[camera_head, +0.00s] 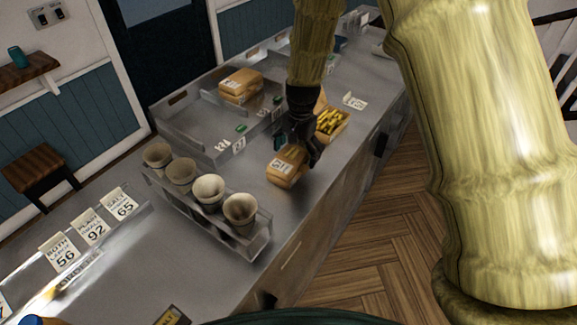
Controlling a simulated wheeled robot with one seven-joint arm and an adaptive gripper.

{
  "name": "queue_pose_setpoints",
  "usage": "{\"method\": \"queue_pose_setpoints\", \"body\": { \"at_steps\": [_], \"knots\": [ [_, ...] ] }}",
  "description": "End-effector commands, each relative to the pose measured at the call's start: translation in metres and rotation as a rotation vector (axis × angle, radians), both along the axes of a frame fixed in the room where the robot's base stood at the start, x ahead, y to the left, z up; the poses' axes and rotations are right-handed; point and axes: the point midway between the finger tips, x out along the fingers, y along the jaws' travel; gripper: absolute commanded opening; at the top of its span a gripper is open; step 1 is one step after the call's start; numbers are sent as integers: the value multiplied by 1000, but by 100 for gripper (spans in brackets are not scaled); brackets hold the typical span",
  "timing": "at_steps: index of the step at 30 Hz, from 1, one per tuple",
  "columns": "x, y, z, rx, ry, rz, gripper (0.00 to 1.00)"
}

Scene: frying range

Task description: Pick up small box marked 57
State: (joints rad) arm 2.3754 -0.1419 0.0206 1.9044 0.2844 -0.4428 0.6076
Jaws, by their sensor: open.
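A small brown box (287,167) with a white label stands on the steel counter near its front edge. The label is too blurred to read for certain. My gripper (309,152) is open, pointing down at the back right side of this box. Its dark fingers overlap the box's upper right edge in the picture; I cannot tell whether they touch it. Similar brown boxes (240,86) with a white label sit in the steel tray at the back left, also hard to read.
An open box of fries (332,124) stands just right of my gripper, with another brown box partly hidden behind. A rack of several cups (209,190) is at left. Number cards (92,228) stand at lower left. Bare counter (315,183) lies right of the labelled box.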

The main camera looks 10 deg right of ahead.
Motion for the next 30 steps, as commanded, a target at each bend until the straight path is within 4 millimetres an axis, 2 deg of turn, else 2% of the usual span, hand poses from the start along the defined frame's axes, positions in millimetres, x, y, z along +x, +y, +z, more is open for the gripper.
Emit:
{"method": "queue_pose_setpoints", "body": {
  "at_steps": [6, 15, 17, 24, 30],
  "knots": [
    [0, 1, -15, 1, 1, 0, 96],
    [1, 1, -18, 0, -1, 0, 96],
    [1, 1, -18, 0, -1, 0, 87],
    [1, 1, -18, 0, -1, 0, 43],
    [1, 1, -17, 0, -1, 0, 43]
  ]
}}
